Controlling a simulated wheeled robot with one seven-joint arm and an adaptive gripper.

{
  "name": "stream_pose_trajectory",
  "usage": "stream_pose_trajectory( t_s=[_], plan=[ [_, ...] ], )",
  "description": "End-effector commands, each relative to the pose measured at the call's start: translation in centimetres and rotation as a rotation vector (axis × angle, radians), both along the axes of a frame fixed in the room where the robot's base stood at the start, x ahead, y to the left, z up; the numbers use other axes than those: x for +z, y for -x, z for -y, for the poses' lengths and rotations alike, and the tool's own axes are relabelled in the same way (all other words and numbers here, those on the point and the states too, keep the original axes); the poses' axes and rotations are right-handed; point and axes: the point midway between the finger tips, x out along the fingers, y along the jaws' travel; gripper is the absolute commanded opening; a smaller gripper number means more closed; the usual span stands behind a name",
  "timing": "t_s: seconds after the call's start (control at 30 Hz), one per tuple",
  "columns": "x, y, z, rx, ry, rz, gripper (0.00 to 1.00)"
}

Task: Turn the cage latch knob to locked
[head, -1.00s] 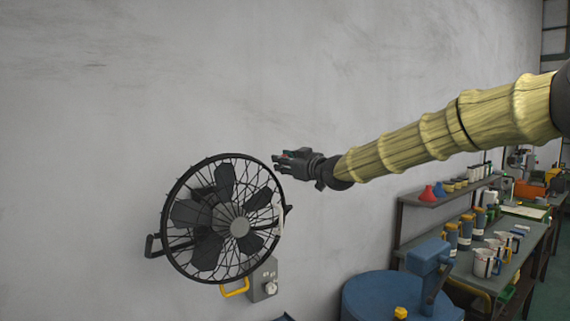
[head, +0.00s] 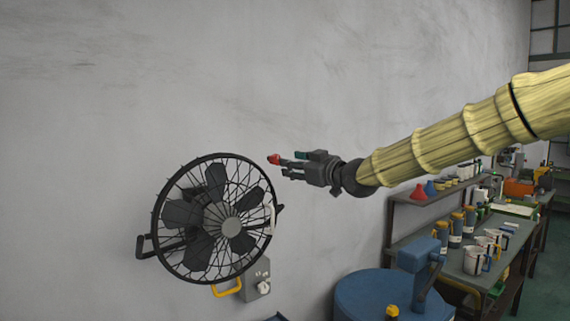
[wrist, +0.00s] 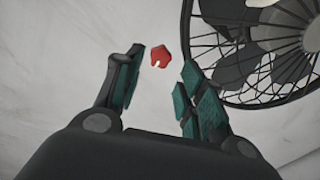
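A small red knob (head: 273,159) shows just left of my gripper's fingertips in the head view, close to the upper right of the fan cage (head: 155,230). In the wrist view the red knob (wrist: 161,57) appears between the two fingertips, somewhat ahead of them. I cannot tell what it is mounted on or which way it is set. My gripper (head: 290,164) is open and empty, pointing left towards the knob, apparently apart from it. The cage also shows at the upper right of the wrist view (wrist: 186,45).
A grey box (head: 257,279) with a pale knob and a yellow handle (head: 227,290) sit below the fan. A blue drum (head: 375,300) stands at the lower right. A bench (head: 463,262) with several jugs lies beyond it. The wall above is clear.

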Motion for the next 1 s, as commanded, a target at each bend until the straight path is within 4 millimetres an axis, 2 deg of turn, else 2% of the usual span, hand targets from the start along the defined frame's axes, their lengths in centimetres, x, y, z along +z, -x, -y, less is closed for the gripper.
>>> stream_pose_trajectory(
  t_s=[0.1, 0.3, 0.67, 0.73, 0.87, 0.97, 1.0],
  plan=[
    [0.0, 1.4, 1.0, 0.000, -0.001, 0.000, 0.40],
    [0.0, 2.5, 1.9, -0.001, -0.001, 0.001, 0.40],
    [0.0, 2.6, 1.9, 0.000, 0.000, 0.000, 0.40],
    [-0.6, 2.6, 1.9, 0.000, 0.000, -0.006, 0.40],
    [-4.1, 2.4, 1.7, -0.005, -0.004, -0.054, 0.40],
    [-9.2, 2.3, 1.6, -0.014, -0.009, -0.125, 0.40],
    [-11.6, 2.3, 1.6, -0.019, -0.013, -0.158, 0.40]
  ],
)
